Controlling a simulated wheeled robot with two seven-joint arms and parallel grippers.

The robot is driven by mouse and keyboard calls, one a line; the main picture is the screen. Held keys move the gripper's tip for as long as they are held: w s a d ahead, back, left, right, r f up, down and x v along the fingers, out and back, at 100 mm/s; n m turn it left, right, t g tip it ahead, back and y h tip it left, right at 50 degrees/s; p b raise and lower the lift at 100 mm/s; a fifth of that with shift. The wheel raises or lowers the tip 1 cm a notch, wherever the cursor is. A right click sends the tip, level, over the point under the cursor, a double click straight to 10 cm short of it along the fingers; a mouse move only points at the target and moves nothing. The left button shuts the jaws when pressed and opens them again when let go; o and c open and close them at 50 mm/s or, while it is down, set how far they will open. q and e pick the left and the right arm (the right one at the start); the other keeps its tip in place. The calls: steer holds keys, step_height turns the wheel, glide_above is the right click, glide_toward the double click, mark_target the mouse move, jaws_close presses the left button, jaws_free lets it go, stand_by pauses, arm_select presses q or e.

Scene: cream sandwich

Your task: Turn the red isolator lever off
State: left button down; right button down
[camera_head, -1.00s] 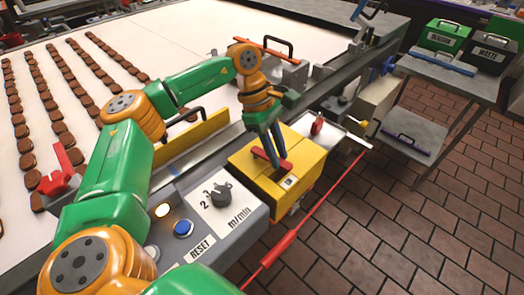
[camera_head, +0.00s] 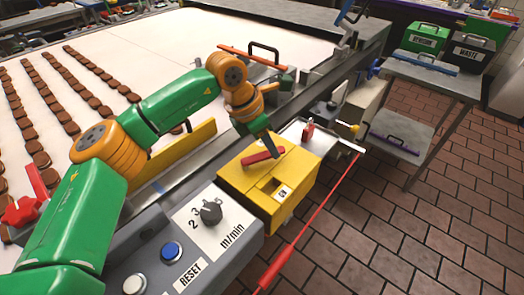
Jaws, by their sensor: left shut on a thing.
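The red isolator lever (camera_head: 258,159) sits on top of the yellow box (camera_head: 234,177) at the right end of the grey control panel. It lies roughly crosswise, its right end tilted toward the back. My left gripper (camera_head: 269,149) points down from above and is shut on the lever near its right end. The fingers partly hide that end. A dark square recess and a small white label (camera_head: 284,192) show on the box in front of the lever. My right gripper is not in view.
The panel holds a black speed dial (camera_head: 211,213), a blue reset button (camera_head: 170,252) and a pale button (camera_head: 133,285). A red cord (camera_head: 315,218) runs along the right side. A conveyor (camera_head: 130,45) with rows of brown biscuits lies behind my arm.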

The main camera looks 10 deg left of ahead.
arm_select(q)
steer(key=n, duration=0.1)
steer(key=w+a+n+t+b, duration=0.1)
steer(key=shift+n+y, duration=0.3)
steer(key=shift+w+a+n+y+b, duration=0.25)
steer(key=shift+n+b, duration=0.1)
steer(key=shift+n, duration=0.3)
steer(key=shift+w+a+n+y+b, duration=0.1)
steer(key=shift+a+n+y+b, duration=0.2)
steer(key=shift+n, duration=0.35)
steer(key=shift+t, duration=0.3)
steer(key=c, duration=0.7)
jaws_free()
steer(key=b+v, duration=0.1)
steer(key=v, duration=0.6)
steer(key=shift+a+r, duration=0.1)
